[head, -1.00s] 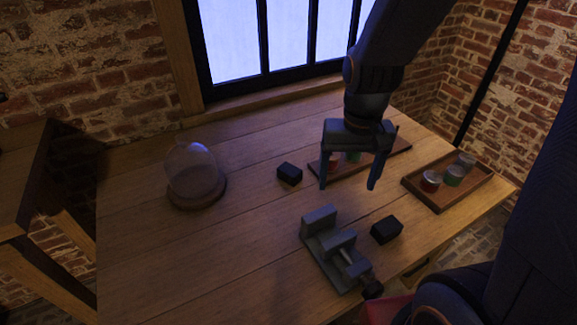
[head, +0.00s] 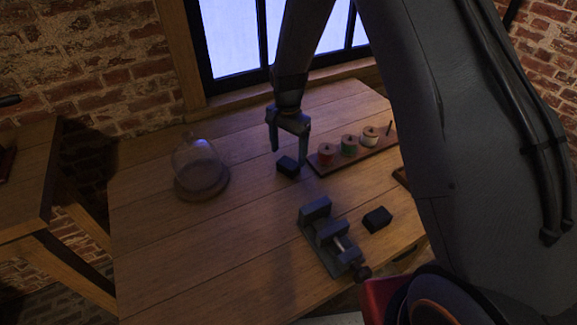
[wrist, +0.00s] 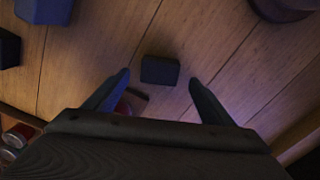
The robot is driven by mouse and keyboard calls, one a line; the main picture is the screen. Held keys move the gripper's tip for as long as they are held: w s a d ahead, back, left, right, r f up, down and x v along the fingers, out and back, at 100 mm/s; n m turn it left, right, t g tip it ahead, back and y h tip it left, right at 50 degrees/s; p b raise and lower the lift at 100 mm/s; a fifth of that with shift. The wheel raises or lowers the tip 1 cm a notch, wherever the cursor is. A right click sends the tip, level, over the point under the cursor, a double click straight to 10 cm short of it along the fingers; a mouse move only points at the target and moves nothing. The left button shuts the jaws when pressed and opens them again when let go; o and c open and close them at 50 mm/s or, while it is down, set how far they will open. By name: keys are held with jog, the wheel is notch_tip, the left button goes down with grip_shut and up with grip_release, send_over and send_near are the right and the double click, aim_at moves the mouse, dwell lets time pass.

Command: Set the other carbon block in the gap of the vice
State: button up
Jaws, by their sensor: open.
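One black carbon block (head: 287,167) lies on the table left of the spool rack. My gripper (head: 288,158) is open above it, pointing down. In the wrist view the block (wrist: 160,70) shows between the two fingertips (wrist: 159,78), apart from both. A second black carbon block (head: 377,219) lies right of the vice. The grey vice (head: 324,237) stands on the table nearer the front, and the gap between its jaws looks empty. In the wrist view the vice (wrist: 45,10) is cut off at the upper left.
A rack (head: 340,165) with red, green and white spools stands close right of my gripper. A glass dome on a round wooden base (head: 203,188) stands to the left. A tray of jars (wrist: 15,140) shows in the wrist view. The table's left front is clear.

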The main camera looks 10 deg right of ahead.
aim_at(288, 162)
jog(key=shift+f+p, duration=1.2)
jog(key=shift+f, duration=1.65)
jog(key=c, duration=1.4)
